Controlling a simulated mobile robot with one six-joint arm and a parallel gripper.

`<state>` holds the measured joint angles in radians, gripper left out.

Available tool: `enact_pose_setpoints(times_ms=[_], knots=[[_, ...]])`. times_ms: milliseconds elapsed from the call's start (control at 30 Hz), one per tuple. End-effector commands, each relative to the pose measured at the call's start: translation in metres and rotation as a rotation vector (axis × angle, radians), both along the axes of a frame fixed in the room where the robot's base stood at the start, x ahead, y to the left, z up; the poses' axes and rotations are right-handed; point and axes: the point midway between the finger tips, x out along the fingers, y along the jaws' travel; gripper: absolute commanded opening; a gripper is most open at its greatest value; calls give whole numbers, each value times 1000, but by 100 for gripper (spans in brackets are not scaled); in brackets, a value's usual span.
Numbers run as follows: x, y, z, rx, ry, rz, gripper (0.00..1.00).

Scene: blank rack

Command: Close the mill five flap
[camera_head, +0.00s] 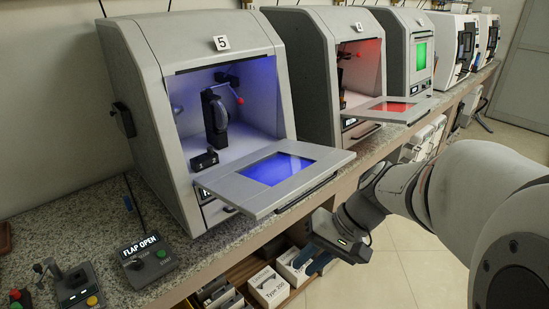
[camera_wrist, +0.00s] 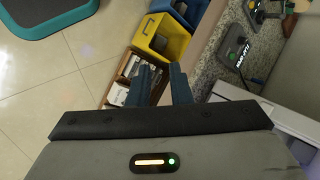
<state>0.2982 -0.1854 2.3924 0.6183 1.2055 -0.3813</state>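Mill five (camera_head: 118,55) is the grey cabinet marked 5 at the left in the head view. Its flap (camera_head: 232,188) is open, folded down and sticking out level at the front, with a blue-lit window and a dark handle bar (camera_head: 308,193) along its front edge. The chamber is lit blue, with a dark mill device (camera_head: 215,118) inside. My gripper (camera_head: 318,266) is below and in front of the flap, apart from it. In the wrist view, the two dark blue fingers (camera_wrist: 164,72) stand a little apart with nothing between them.
A small control box (camera_head: 147,257) reading "FLAP OPEN" sits on the granite counter (camera_head: 75,215). Mill four (camera_head: 305,65), glowing red, stands to the right with its flap (camera_head: 405,104) down. White boxes (camera_head: 268,287) sit on a shelf below.

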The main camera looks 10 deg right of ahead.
Motion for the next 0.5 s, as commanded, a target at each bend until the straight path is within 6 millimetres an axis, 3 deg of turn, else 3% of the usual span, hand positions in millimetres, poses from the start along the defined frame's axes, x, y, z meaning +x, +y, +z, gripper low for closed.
enact_pose_setpoints(times_ms=[33, 167, 300, 500], knots=[[17, -2, -12, 132, 7, -54, 18], [64, -16, -4, 449, -86, -173, 18], [107, -52, 7, 683, -249, -296, 18], [134, -91, 17, 823, -414, -393, 18]])
